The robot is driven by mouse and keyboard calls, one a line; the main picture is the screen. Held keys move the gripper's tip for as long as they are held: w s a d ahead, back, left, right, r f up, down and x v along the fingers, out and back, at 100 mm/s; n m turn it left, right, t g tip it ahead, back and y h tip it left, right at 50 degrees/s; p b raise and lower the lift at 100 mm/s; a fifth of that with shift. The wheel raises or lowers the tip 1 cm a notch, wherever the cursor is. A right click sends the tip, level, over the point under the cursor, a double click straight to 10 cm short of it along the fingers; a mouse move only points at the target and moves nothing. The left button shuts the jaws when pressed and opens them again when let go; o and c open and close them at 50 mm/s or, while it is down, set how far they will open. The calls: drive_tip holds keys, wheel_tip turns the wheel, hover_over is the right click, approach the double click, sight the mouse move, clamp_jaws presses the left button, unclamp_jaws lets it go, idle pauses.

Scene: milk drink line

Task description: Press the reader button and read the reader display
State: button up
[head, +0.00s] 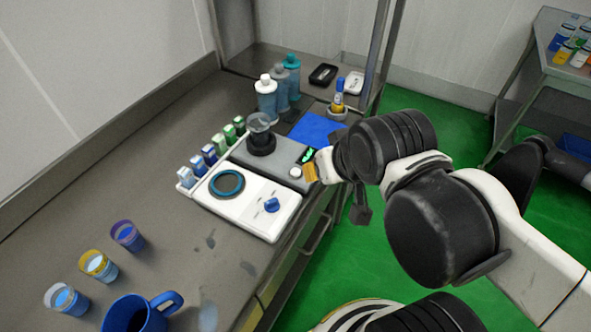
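The reader (270,158) is a grey box on the bench, with a black holder (261,143) and a clear cup on its top. Its display (307,155) glows green on a dark ground at the right end, but is too small to read. A round white button (296,172) sits at the near right end of the reader. My gripper (311,173) comes in from the right, with an orange tip just right of the button. I cannot tell whether the tip touches it. The arm's end hides most of the gripper, so its opening does not show.
A white device (245,213) with a blue ring and blue knob stands in front of the reader. Several small boxes stand left of it. Bottles (266,98) and a blue mat (314,129) are behind. Several cups and a blue mug (138,312) stand at front left.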

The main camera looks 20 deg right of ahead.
clamp_jaws()
idle(1.0)
